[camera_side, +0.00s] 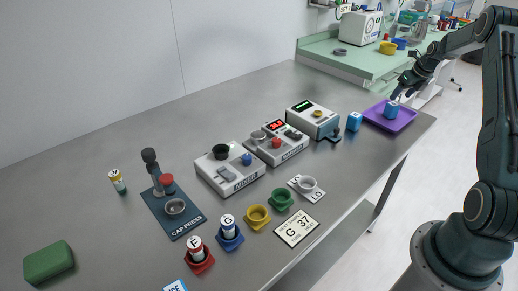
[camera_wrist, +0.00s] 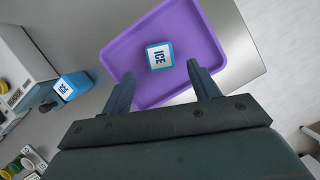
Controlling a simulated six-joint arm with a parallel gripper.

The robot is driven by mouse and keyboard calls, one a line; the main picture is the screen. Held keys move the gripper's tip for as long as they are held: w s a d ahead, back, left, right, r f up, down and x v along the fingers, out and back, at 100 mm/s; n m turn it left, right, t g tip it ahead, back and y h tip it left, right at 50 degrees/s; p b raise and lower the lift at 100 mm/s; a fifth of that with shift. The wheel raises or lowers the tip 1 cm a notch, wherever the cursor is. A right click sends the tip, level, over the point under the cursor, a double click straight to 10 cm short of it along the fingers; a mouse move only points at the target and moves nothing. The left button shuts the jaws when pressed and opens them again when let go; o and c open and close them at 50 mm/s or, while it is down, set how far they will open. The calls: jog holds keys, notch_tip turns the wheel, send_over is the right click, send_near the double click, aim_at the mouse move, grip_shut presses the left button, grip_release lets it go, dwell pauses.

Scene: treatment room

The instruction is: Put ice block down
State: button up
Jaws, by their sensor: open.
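A blue ice block (camera_side: 390,111) with a white ICE label sits in the purple tray (camera_side: 407,122) at the right end of the table. In the wrist view the ice block (camera_wrist: 158,56) lies on the purple tray floor (camera_wrist: 181,28), label facing the camera. My gripper (camera_side: 396,97) is just above this block; in the wrist view my gripper (camera_wrist: 161,80) is open, its fingers apart and empty, with the block beyond the fingertips. A second ice block (camera_side: 354,121) stands on the table left of the tray; it also shows in the wrist view (camera_wrist: 74,86).
Left of the second block are several white devices, including one with a green display (camera_side: 313,118). Colored cups, a cap press (camera_side: 175,212) and a green block (camera_side: 48,262) are further left. The table edge lies close to the tray's right.

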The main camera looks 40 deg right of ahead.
jog(key=shift+v, duration=1.5)
jog(key=w+a+r+n, duration=0.1)
jog(key=a+r+n, duration=0.5)
jog(key=a, duration=0.4)
jog(key=w+a+r+n, duration=0.1)
jog(key=a+r+n, duration=0.5)
jog(key=a, duration=0.4)
jog(key=w+a+r+n, duration=0.1)
jog(key=a+r+n, duration=0.55)
jog(key=a, duration=0.45)
jog(key=s+a+r+n+t+y, duration=0.1)
jog(key=s+a+n, duration=0.4)
jog(key=a+n, duration=0.15)
jog(key=s+a+r+n, duration=0.1)
jog(key=s+a+n, duration=0.35)
jog(key=a, duration=0.25)
jog(key=s+a+f+n, duration=0.3)
jog(key=s+a+n, duration=0.4)
jog(key=s+n, duration=0.4)
jog(key=shift+s+a+f+t+y, duration=0.15)
jog(key=shift+s+f+t+y, duration=0.15)
jog(key=shift+y, duration=0.1)
jog(key=shift+o, duration=0.5)
